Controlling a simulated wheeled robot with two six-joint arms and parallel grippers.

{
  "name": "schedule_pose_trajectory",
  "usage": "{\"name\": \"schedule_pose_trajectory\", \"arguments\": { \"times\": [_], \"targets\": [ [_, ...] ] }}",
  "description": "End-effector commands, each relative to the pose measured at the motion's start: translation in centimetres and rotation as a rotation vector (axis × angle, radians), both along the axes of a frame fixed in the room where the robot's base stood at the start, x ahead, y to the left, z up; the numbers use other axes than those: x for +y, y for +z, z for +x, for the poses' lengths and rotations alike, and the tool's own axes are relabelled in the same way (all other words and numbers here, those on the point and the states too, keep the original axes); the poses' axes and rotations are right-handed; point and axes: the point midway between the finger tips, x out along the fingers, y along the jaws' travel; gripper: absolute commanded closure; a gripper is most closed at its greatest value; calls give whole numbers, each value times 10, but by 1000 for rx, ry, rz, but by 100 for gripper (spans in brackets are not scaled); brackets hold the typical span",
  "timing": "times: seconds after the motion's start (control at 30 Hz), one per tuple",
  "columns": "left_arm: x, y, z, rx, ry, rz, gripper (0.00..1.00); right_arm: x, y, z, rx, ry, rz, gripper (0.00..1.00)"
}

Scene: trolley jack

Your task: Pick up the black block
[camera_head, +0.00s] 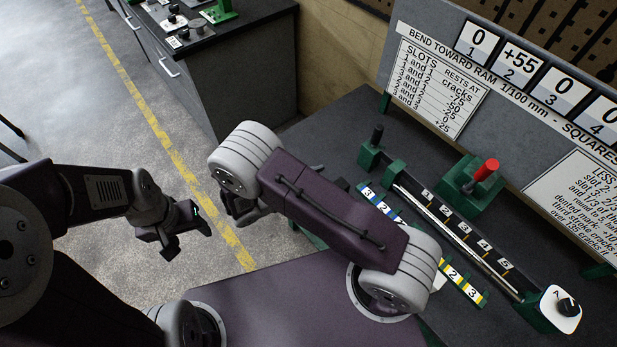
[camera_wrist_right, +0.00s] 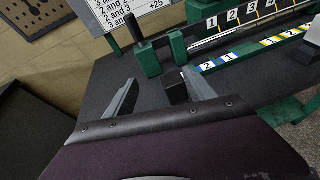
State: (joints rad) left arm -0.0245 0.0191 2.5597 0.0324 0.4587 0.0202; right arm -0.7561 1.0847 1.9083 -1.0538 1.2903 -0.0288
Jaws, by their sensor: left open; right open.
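The black block (camera_wrist_right: 175,89) shows in the right wrist view on the dark bench top, between my spread fingers and nearer the right-hand one. I cannot tell whether that finger touches it. My right gripper (camera_wrist_right: 161,74) is open, with nothing clamped in it. My left gripper (camera_head: 183,236) is open and empty over the floor at the left, well away from the bench.
A green press fixture (camera_head: 470,183) with a red knob and a numbered rail stands on the bench. A green post with a black handle (camera_wrist_right: 133,28) stands beyond my fingers. A numbered strip (camera_wrist_right: 240,52) lies right of the block. A sign board (camera_head: 440,80) stands behind.

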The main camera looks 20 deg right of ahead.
Motion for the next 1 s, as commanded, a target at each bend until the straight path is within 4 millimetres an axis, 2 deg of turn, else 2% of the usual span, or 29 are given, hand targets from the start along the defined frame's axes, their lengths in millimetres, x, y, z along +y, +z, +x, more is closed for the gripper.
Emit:
{"name": "schedule_pose_trajectory", "arguments": {
  "times": [0.03,0.1,0.27,0.5,0.73,0.87,1.0],
  "targets": [
    [0,1,0,0,0,0,40,9,-14,-11,41,59,-40,36],
    [0,2,0,0,0,0,40,17,-25,-21,77,118,-79,36],
    [0,2,0,1,0,0,40,25,-26,-24,82,150,-84,36],
    [0,15,0,0,0,0,40,-4,-33,-13,83,144,-84,36],
    [0,21,0,0,0,0,40,-16,-37,-8,83,145,-83,36],
    [0,35,0,0,0,0,40,-39,-43,0,84,139,-84,36],
    [0,38,0,0,0,0,40,-54,-51,7,82,143,-82,36]
  ]
}}
